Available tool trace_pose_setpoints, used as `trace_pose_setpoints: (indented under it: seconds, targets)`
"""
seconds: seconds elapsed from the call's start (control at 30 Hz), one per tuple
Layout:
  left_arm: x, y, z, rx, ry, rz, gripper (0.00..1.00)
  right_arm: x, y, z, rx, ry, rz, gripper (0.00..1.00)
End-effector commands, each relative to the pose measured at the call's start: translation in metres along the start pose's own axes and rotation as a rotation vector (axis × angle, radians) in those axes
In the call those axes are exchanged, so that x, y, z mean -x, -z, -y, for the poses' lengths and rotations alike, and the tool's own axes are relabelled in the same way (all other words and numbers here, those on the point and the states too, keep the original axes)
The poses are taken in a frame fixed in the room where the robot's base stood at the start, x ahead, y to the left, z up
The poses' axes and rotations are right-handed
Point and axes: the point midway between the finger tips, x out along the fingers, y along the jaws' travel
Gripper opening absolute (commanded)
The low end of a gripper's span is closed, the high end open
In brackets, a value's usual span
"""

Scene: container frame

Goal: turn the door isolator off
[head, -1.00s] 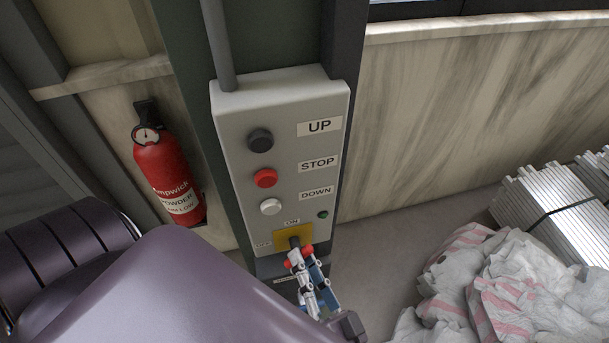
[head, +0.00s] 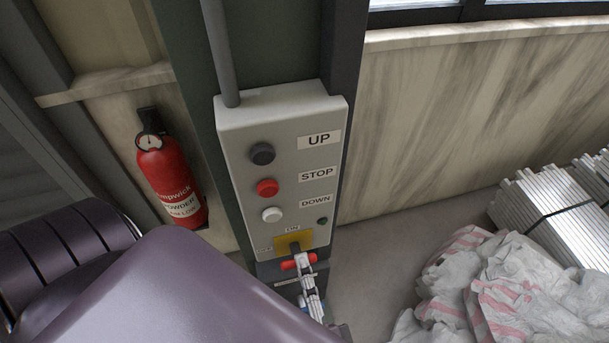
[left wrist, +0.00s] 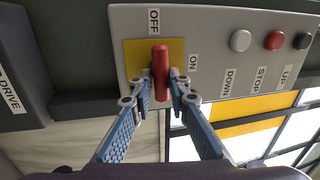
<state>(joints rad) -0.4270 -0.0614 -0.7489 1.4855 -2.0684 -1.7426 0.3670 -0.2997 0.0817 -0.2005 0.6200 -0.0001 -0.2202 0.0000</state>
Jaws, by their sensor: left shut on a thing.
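The door isolator is a red handle (head: 290,264) on a yellow plate (head: 280,241) at the bottom of a grey control box (head: 237,128). In the left wrist view the red handle (left wrist: 160,62) stands upright in the picture, its far end towards the OFF label (left wrist: 153,20). The ON label (left wrist: 193,63) is to its right. My left gripper (left wrist: 161,86) is shut on the red handle, one finger on each side. In the head view the left gripper (head: 305,264) partly covers the handle, which lies nearly level. My right gripper is out of view.
The box carries black (head: 262,153), red (head: 267,187) and white (head: 272,214) buttons and a small green lamp (head: 322,221). A fire extinguisher (head: 170,175) hangs at left. White sacks (head: 500,290) and stacked metal lengths (head: 550,195) lie at right.

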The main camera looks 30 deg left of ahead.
Motion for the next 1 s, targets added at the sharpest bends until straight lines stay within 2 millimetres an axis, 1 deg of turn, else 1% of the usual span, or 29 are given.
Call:
trace_pose_setpoints:
  seconds: [0.23,0.67,0.7,0.8,0.83,1.0]
  targets:
    - [-0.0015,-0.0004,0.0015,-0.049,0.006,-0.008,0.00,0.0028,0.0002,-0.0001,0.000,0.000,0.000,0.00]
    - [-0.0016,-0.0004,0.0016,-0.056,0.007,-0.009,0.00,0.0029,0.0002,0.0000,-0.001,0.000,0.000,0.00]
    - [-0.0016,-0.0004,0.0016,-0.056,0.007,-0.009,0.19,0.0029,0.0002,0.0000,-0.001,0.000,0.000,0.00]
    - [-0.0013,-0.0003,0.0013,-0.055,0.006,-0.009,0.30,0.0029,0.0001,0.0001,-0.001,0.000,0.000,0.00]
    - [-0.0012,-0.0003,0.0012,-0.055,0.005,-0.009,0.34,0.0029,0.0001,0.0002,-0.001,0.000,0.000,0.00]
    - [-0.0006,-0.0003,0.0007,-0.055,0.003,-0.010,0.34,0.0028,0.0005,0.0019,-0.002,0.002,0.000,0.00]
